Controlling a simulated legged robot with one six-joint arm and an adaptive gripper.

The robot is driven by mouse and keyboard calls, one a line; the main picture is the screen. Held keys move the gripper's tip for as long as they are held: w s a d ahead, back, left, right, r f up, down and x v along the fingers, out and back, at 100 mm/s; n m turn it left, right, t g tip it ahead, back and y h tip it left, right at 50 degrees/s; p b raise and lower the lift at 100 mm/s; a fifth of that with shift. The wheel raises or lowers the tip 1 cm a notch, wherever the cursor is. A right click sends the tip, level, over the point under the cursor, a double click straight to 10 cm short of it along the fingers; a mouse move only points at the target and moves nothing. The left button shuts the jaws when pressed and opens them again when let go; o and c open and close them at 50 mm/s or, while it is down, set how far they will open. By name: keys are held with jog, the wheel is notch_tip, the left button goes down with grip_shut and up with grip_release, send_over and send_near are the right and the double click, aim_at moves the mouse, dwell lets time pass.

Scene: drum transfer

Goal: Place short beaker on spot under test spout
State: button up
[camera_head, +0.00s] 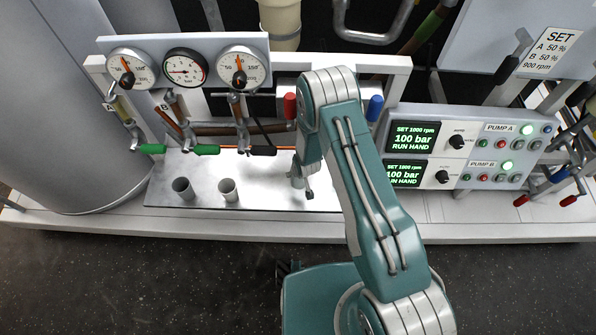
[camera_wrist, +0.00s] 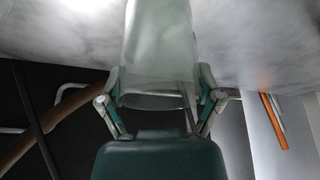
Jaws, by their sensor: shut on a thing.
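My gripper (camera_head: 303,183) is low over the right part of the metal work surface, partly behind my arm. In the wrist view my gripper (camera_wrist: 161,98) is shut on a clear, translucent beaker (camera_wrist: 160,45), with one finger at each side of its rim end. I cannot tell from its size whether it is the short one. In the head view the held beaker is hard to make out. Valve outlets with green and black handles hang above the surface; the black-handled one (camera_head: 262,150) is nearest my gripper. Which outlet is the test spout is unclear, and no marked spot is distinct.
Two grey cups, a left one (camera_head: 183,188) and a right one (camera_head: 228,190), stand on the metal work surface (camera_head: 265,195), left of my gripper. Gauges (camera_head: 185,68) are behind. The pump panel (camera_head: 465,150) is at right. The surface between the right cup and my gripper is clear.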

jog(key=o, duration=0.8)
